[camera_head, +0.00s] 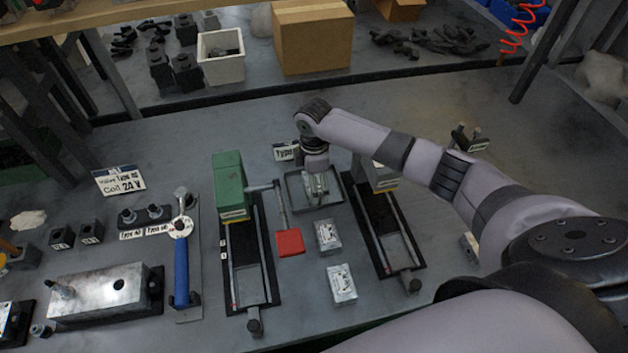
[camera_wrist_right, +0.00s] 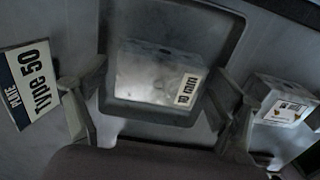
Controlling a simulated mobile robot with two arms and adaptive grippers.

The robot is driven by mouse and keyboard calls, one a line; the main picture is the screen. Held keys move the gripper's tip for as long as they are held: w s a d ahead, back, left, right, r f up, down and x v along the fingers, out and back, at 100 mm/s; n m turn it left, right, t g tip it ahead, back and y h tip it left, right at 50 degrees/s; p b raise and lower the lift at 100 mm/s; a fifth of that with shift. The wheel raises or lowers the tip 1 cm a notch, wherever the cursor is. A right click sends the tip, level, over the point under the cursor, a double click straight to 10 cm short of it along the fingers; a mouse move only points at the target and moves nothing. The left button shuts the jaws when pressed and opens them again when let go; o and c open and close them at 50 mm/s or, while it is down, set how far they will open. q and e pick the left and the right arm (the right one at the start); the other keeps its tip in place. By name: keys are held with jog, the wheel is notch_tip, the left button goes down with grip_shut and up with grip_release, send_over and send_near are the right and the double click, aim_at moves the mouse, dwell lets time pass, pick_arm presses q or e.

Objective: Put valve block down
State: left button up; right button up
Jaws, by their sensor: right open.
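A silver valve block (camera_wrist_right: 160,72) with a printed label lies inside a dark shallow tray (camera_wrist_right: 178,12) in the right wrist view. The tray also shows in the head view (camera_head: 294,194), partly hidden by my right gripper (camera_head: 318,186). My right gripper (camera_wrist_right: 158,98) is open, its fingers apart on either side of the tray, with the block between them and apart from both. Another labelled block (camera_wrist_right: 280,102) is beyond the right finger. In the head view, two silver blocks (camera_head: 327,237) (camera_head: 341,285) lie on the table in front of the tray. My left gripper is out of view.
A "Type 50" plate (camera_wrist_right: 30,86) stands beside the tray. A green-topped vise (camera_head: 229,184) and a red-ended handle (camera_head: 290,242) are to the left; a second vise (camera_head: 382,220) is close on the right. A cardboard box (camera_head: 312,37) stands at the back.

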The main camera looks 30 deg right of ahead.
jog(key=shift+r, duration=0.1)
notch_tip(320, 180, up, 12)
jog(key=b, duration=0.1)
dwell(0.5)
jog(key=shift+r, duration=0.1)
